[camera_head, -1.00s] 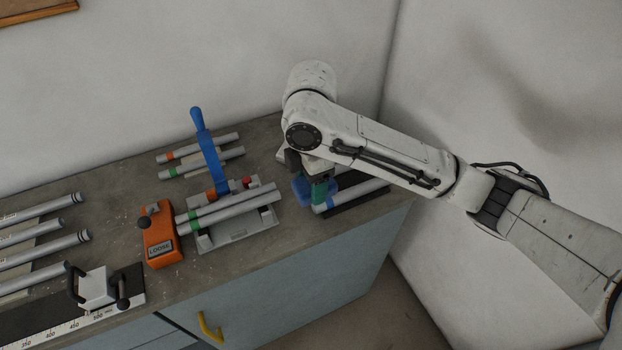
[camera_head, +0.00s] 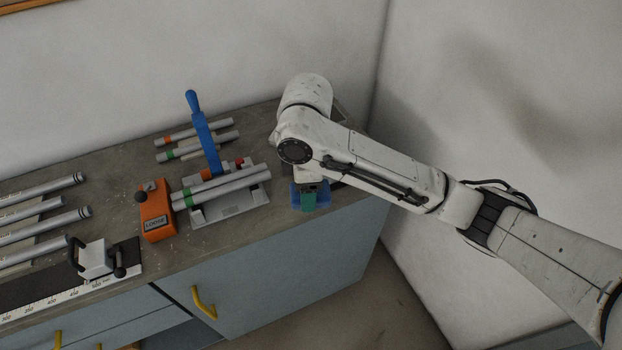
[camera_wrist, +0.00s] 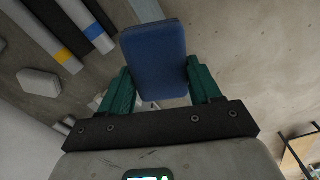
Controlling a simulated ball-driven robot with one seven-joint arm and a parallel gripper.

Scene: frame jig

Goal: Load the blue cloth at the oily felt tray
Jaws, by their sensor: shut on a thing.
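The blue cloth (camera_wrist: 155,55) is a flat, rounded pad clamped between the two green fingers of my gripper (camera_wrist: 158,78) in the wrist view. In the head view the cloth (camera_head: 296,194) shows as a blue patch around my green gripper (camera_head: 308,200), at the bench's front edge near its right end. My gripper is shut on the cloth. I cannot make out the oily felt tray for sure; my arm covers much of the bench's right end.
A yellow-banded tube (camera_wrist: 60,50) and a blue-banded tube (camera_wrist: 98,38) lie beside the cloth in the wrist view. On the bench stand a blue-levered clamp (camera_head: 205,135) holding tubes, an orange block marked LOOSE (camera_head: 157,213) and a white stop block (camera_head: 95,258). More tubes lie left.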

